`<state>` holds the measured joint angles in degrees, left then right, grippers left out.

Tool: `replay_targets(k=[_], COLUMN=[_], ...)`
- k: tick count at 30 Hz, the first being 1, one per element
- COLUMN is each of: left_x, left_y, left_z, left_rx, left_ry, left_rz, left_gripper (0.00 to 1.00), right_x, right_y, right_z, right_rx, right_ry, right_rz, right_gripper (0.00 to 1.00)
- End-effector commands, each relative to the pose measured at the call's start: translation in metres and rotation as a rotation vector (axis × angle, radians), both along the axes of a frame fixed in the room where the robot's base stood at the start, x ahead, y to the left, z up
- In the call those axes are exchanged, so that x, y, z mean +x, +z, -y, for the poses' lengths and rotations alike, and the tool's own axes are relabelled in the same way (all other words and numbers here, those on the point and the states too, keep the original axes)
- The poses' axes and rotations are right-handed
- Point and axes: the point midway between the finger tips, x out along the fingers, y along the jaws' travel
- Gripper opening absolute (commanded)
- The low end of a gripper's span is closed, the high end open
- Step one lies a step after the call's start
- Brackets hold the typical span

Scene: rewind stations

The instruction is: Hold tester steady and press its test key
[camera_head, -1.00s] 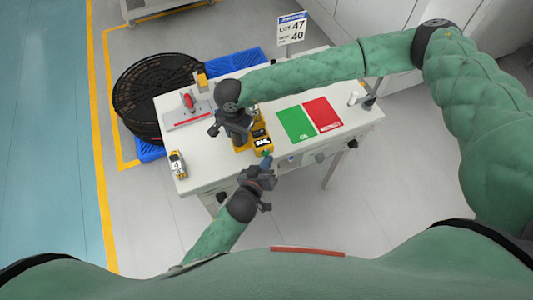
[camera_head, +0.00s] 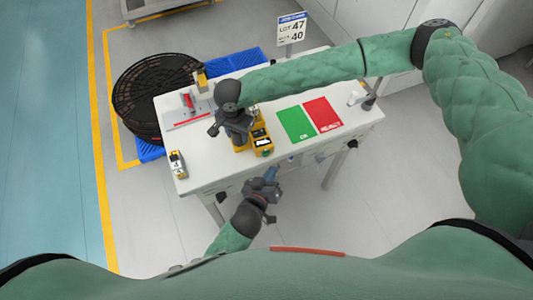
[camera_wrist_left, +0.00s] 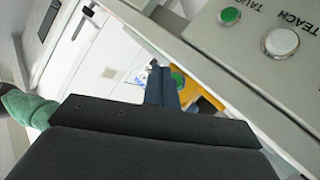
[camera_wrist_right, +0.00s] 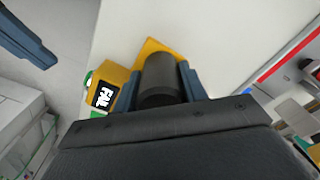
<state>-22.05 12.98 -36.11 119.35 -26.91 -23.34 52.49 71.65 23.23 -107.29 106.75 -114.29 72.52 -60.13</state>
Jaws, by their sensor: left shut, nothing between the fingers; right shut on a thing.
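The yellow tester (camera_head: 264,136) stands on the white bench. Its dark screen (camera_wrist_right: 102,96) has white letters that seem to read FAIL. A green round key (camera_wrist_right: 88,78) is on its end in the right wrist view, and shows in part beyond my left fingers (camera_wrist_left: 178,80). My right gripper (camera_head: 238,138) is shut on the tester's dark cylindrical grip (camera_wrist_right: 160,78). My left gripper (camera_head: 271,172) is shut and empty, in front of the bench edge and apart from the tester. Its blue fingers also show in the right wrist view (camera_wrist_right: 25,40).
Green (camera_head: 297,124) and red (camera_head: 322,114) mats lie right of the tester. A small yellow device (camera_head: 177,164) stands at the bench's left corner. The bench front (camera_wrist_left: 240,60) carries green and white buttons close to my left gripper. A black reel (camera_head: 140,95) is behind.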

Motion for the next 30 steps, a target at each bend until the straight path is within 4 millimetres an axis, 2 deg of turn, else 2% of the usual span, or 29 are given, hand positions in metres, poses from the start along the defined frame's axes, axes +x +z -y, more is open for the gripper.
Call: replay_targets(k=[9, 29, 30], left_x=[-0.019, -0.020, -0.020], left_y=[0.001, 0.001, 0.001], left_z=[0.006, 0.006, 0.006], left_rx=[-0.002, 0.000, 0.000], left_ry=[0.000, -0.001, -0.001], left_rz=[0.000, 0.000, 0.000], left_gripper=[0.00, 0.00, 0.00], right_x=[0.000, 0.000, 0.000], right_y=[0.001, 0.001, 0.001], right_z=[0.000, 0.000, 0.000], right_rx=[0.001, 0.001, 0.001], right_ry=[0.000, 0.000, 0.000], right_rz=[0.000, 0.000, 0.000], right_gripper=[0.07, 0.07, 0.46])
